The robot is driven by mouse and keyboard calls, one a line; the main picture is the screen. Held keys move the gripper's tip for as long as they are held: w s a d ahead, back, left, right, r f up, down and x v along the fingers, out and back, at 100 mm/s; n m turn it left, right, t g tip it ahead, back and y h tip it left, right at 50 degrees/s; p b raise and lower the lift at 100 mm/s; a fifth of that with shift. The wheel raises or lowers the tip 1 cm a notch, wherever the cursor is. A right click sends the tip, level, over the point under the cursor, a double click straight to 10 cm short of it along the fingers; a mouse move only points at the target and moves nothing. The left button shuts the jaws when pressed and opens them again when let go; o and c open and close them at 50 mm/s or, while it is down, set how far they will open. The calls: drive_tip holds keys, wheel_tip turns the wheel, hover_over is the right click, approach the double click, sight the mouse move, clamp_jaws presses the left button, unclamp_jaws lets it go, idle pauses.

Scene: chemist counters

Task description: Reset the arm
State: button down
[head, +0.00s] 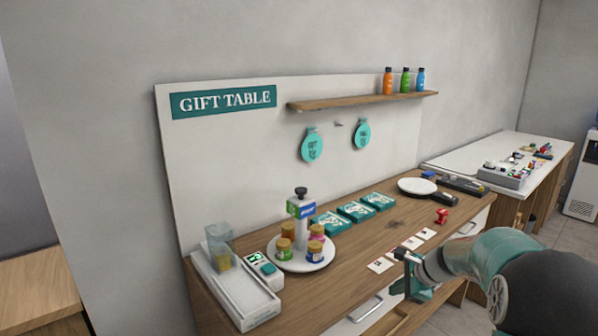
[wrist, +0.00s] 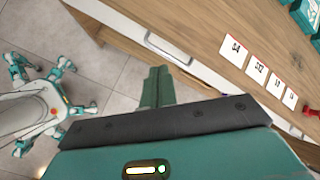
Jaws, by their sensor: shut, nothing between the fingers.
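My arm reaches in from the lower right of the head view. My gripper (head: 408,290) hangs pointing down in front of the wooden gift table (head: 350,284), near its front edge. In the wrist view my gripper (wrist: 157,88) shows its fingers pressed together, with nothing between them. Below the fingers is tiled floor (wrist: 110,75) and the front of a white drawer. My own body and legs show at the left of the wrist view.
White cards (head: 380,265) lie along the table's front, with a red object (head: 441,216) behind. A round stand (head: 303,262) holds several jars. A white tray (head: 232,290) stands at left. Teal boxes (head: 355,211) lie behind. A drawer handle (wrist: 168,49) juts out near my gripper.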

drive_tip(key=s+a+r+n, duration=0.5)
drive_tip(key=s+a+r, duration=0.1)
drive_tip(key=s+r, duration=0.15)
drive_tip(key=s+a+r+n+h, duration=0.2)
drive_tip(key=s+n, duration=0.5)
drive_tip(key=s, duration=0.6)
drive_tip(key=s+a+r+n+h, duration=0.2)
drive_tip(key=s+n, duration=0.5)
drive_tip(key=s, duration=0.6)
drive_tip(key=shift+s+a+r+n+h, duration=0.15)
drive_tip(key=shift+a+r+n+h, duration=0.15)
drive_tip(key=shift+r+h, duration=0.15)
